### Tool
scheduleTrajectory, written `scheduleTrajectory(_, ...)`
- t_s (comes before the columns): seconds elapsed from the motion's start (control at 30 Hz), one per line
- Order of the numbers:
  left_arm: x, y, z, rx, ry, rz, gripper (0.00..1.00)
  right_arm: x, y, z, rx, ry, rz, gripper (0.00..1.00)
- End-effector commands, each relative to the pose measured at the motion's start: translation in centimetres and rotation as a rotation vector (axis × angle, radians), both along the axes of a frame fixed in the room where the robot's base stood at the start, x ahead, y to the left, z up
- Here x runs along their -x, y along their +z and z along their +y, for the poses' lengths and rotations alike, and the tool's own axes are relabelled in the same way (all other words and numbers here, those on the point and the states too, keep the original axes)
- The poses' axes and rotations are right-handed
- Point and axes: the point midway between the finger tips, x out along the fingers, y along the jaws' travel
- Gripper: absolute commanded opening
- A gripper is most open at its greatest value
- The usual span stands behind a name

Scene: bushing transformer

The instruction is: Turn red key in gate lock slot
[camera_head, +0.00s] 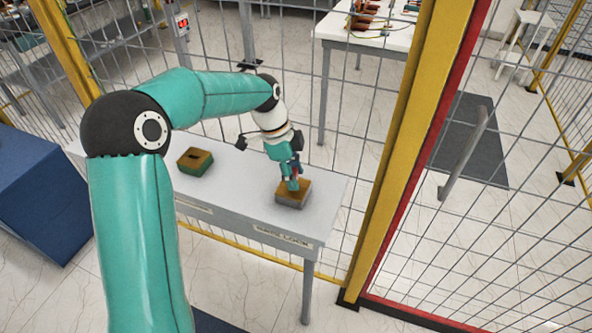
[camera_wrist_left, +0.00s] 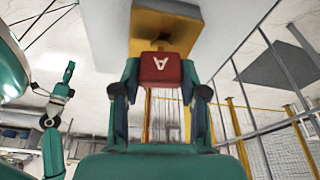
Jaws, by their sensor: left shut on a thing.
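In the head view my left gripper (camera_head: 294,182) points down over that block (camera_head: 291,196), on the table's right part, with a bit of red key (camera_head: 296,172) showing. My right gripper (camera_wrist_left: 69,72) seems to show small at the left of the wrist view; its jaws are unclear.
A green block with a yellow top and dark slot (camera_head: 195,160) stands left on the grey table (camera_head: 240,190). A wire fence runs behind the table. A yellow post (camera_head: 400,150) with a red-edged gate frame stands to the right. A blue box (camera_head: 35,195) is far left.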

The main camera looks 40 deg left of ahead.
Motion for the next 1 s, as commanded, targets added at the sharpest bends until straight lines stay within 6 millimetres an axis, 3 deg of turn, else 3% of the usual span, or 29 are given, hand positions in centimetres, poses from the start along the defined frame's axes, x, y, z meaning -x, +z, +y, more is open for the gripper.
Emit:
scheduleTrajectory(0.03, -0.1, 0.1, -0.1, 0.001, -0.026, -0.002, 0.46, 0.0, 0.2, 0.0, 0.000, 0.000, 0.000, 0.50)
scheduleTrajectory(0.2, 0.0, 0.0, -0.1, 0.000, -0.019, -0.002, 0.72, 0.0, 0.1, 0.0, 0.000, 0.000, 0.000, 0.50)
scheduleTrajectory(0.63, 0.0, 0.7, 0.1, -0.001, -0.017, -0.002, 0.72, 0.0, 0.1, 0.3, 0.004, 0.000, 0.000, 0.50)
scheduleTrajectory(0.77, 0.1, 2.3, 0.5, -0.002, -0.017, -0.005, 0.72, 0.0, 0.1, 0.3, 0.004, 0.000, 0.000, 0.50)
scheduleTrajectory(1.0, 0.6, 6.9, 1.7, -0.002, -0.017, -0.005, 0.72, 0.0, 0.1, 0.3, 0.004, 0.000, 0.000, 0.50)
